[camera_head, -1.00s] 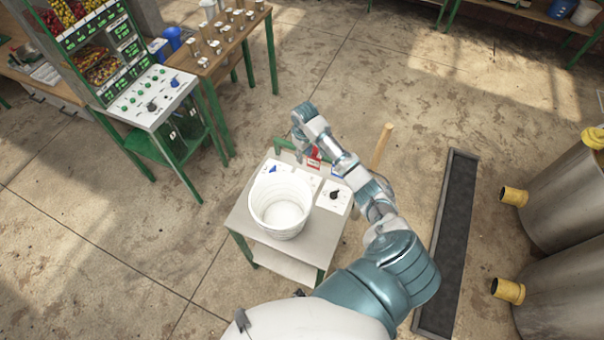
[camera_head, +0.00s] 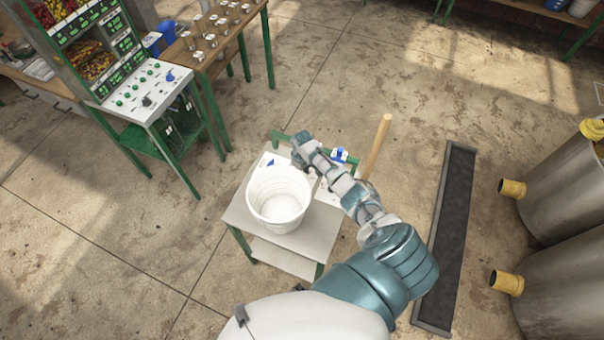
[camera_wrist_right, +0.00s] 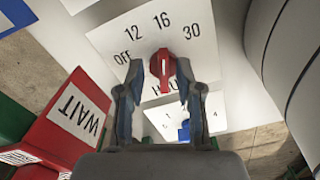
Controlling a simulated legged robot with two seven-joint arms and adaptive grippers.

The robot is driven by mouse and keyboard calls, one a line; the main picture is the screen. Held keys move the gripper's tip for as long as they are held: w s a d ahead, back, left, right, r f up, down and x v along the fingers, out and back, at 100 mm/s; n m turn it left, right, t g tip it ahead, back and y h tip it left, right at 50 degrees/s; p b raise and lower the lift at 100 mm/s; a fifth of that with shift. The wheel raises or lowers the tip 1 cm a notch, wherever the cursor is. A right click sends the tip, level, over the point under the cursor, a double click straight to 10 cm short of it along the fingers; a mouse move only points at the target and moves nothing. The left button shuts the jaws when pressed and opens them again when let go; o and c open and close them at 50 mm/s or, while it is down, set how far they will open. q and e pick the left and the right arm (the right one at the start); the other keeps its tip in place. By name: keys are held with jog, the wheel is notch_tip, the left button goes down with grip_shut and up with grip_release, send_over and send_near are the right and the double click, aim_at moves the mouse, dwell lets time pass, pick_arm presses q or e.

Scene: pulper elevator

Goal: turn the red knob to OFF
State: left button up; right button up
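The red knob (camera_wrist_right: 163,66) shows in the right wrist view on a white dial panel (camera_wrist_right: 205,62) marked OFF, 12, 16 and 30. The white line on the knob stands upright in the picture, in line with 16; OFF is to its left. My right gripper (camera_wrist_right: 160,72) is open, with one fingertip on each side of the knob and a small gap visible; I cannot tell whether either touches. In the head view, my right gripper (camera_head: 303,150) is over the far side of the small table, and the knob is hidden there. My left gripper is not in view.
A red block marked WAIT (camera_wrist_right: 68,118) stands left of the gripper, and a blue knob (camera_wrist_right: 184,131) sits on a lower panel. A white bucket (camera_head: 279,196) stands on the small table (camera_head: 305,240). A wooden handle (camera_head: 376,146) rises behind it.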

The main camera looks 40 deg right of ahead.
jog(key=shift+a, duration=0.2)
jog(key=shift+c, duration=0.7)
grip_shut()
